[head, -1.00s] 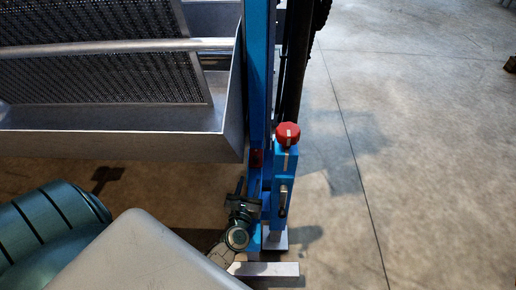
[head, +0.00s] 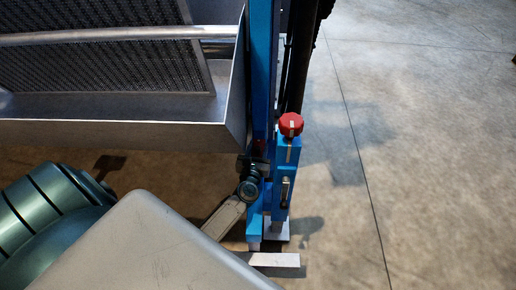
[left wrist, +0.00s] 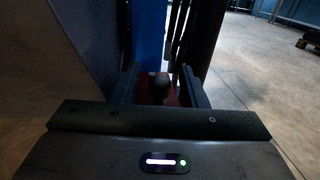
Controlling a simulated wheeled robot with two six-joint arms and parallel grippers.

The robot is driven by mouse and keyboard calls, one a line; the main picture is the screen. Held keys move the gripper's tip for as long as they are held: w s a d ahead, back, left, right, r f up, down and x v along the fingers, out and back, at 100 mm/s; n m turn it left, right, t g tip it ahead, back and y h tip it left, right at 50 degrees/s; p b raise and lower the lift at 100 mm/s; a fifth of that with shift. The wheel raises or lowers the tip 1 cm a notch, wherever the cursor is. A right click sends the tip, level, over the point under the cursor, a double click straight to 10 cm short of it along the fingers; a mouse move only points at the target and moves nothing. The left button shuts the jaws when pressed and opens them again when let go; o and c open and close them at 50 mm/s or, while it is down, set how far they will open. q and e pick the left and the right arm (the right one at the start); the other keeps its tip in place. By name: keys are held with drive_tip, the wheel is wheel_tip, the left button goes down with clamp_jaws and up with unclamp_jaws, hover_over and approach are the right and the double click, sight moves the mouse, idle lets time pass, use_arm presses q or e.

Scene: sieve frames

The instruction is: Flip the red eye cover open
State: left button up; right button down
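The red eye cover (left wrist: 172,98) shows in the left wrist view as a dark red patch at the foot of the blue post, with a round black knob (left wrist: 159,87) in front of it. In the head view only a sliver of red (head: 261,146) shows on the post; my gripper hides most of it. My left gripper (left wrist: 158,88) is open, one finger on each side of the black knob. I cannot tell whether the fingers touch it. In the head view the left gripper (head: 254,163) is right at the post. My right gripper is not in view.
A blue post (head: 261,80) rises beside a grey metal trough (head: 120,133) with mesh panels (head: 110,70) at the left. A blue box (head: 284,175) with a red knob (head: 291,124) on top stands right of my gripper. The concrete floor (head: 430,150) at right is clear.

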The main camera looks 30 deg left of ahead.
use_arm(q)
drive_tip(key=shift+w, duration=0.1)
clamp_jaws()
drive_tip(key=shift+w+d+r+n+g+y+p, duration=0.1)
drive_tip(key=shift+d+n+g+y+p, duration=0.1)
drive_tip(key=shift+n+y, duration=0.15)
drive_tip(key=shift+w+d+n+g+y+p, duration=0.1)
drive_tip(key=shift+n+g+y, duration=0.15)
drive_tip(key=shift+y, duration=0.5)
unclamp_jaws()
